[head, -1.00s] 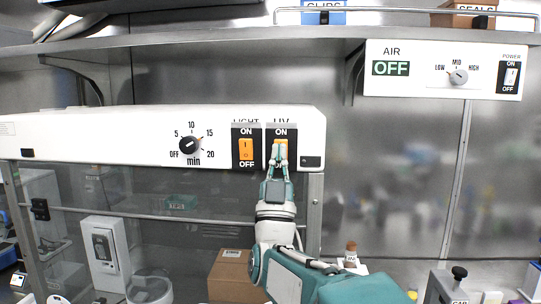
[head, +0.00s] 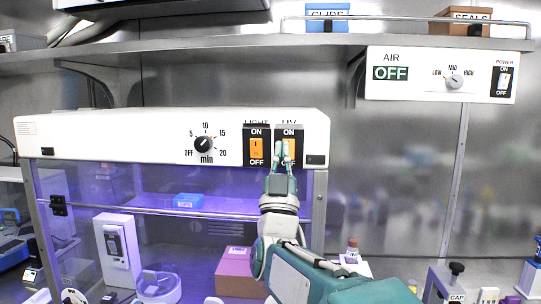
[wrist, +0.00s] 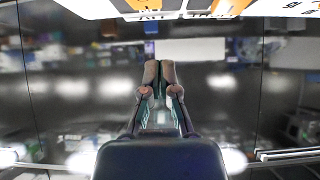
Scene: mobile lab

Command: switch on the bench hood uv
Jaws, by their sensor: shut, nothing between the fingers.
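The bench hood (head: 100,135) has a white front panel with a timer dial (head: 204,145), a LIGHT rocker (head: 256,149) and a UV rocker (head: 291,146). Both rockers are orange, on black plates marked ON above and OFF below. The hood's inside glows violet. My gripper (head: 284,152) is in front of the UV rocker, with its fingertips over part of it. The fingers are shut with nothing between them. I cannot tell whether they touch the rocker. In the wrist view my gripper (wrist: 158,72) points up towards the panel, and orange rockers show at the top edge.
A separate AIR panel (head: 420,75) reading OFF, with its own POWER switch (head: 504,80), hangs at the upper right. A shelf (head: 220,48) runs above the hood. A box (head: 238,268) and a white device (head: 117,250) stand inside the hood.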

